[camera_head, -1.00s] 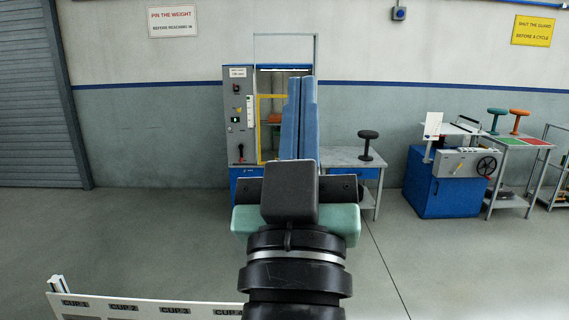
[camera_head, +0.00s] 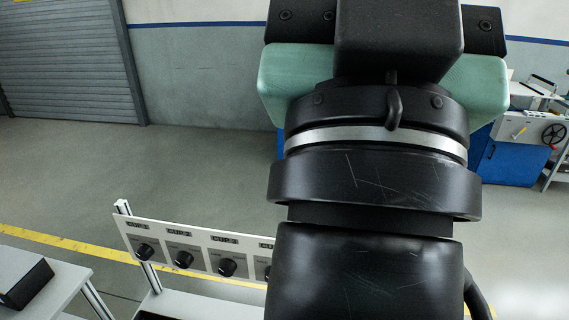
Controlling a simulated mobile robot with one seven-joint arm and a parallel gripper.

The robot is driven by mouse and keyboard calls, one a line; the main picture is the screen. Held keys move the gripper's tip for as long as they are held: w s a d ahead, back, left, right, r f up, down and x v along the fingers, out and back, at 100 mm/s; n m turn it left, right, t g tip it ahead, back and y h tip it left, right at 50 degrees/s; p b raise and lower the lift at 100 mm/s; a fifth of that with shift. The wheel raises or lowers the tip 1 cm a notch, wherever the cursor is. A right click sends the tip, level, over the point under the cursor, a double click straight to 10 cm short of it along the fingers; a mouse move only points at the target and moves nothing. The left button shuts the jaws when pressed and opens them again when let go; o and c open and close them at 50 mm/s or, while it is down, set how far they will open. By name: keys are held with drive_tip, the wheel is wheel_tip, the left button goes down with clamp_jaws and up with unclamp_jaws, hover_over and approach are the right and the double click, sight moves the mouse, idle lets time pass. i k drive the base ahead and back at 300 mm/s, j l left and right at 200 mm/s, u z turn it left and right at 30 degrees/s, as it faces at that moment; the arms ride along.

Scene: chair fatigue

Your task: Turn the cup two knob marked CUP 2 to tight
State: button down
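A white panel (camera_head: 206,250) with a row of black round knobs stands at the lower left of the head view. Knobs show at the left end (camera_head: 145,251), second (camera_head: 183,259), third (camera_head: 228,267) and, partly hidden by my arm, fourth (camera_head: 268,273). My gripper's black and teal body (camera_head: 400,40) fills the top centre, to the right of and above the panel in the picture. Its fingers are out of frame. It appears apart from the knobs.
A light table (camera_head: 45,275) with a dark object on it stands at the far lower left. A yellow floor line (camera_head: 65,243) runs behind the panel. A blue cabinet (camera_head: 512,160) stands at the right. The floor behind the panel is clear.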

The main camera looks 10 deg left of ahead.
sight(184, 260)
drive_tip(key=i+j+u, duration=0.1)
drive_tip(key=j+u, duration=0.15)
drive_tip(key=u, duration=0.15)
drive_tip(key=i+j+u, duration=0.1)
drive_tip(key=u, duration=0.25)
drive_tip(key=i+j+u, duration=0.2)
drive_tip(key=u, duration=0.2)
drive_tip(key=j, duration=0.1)
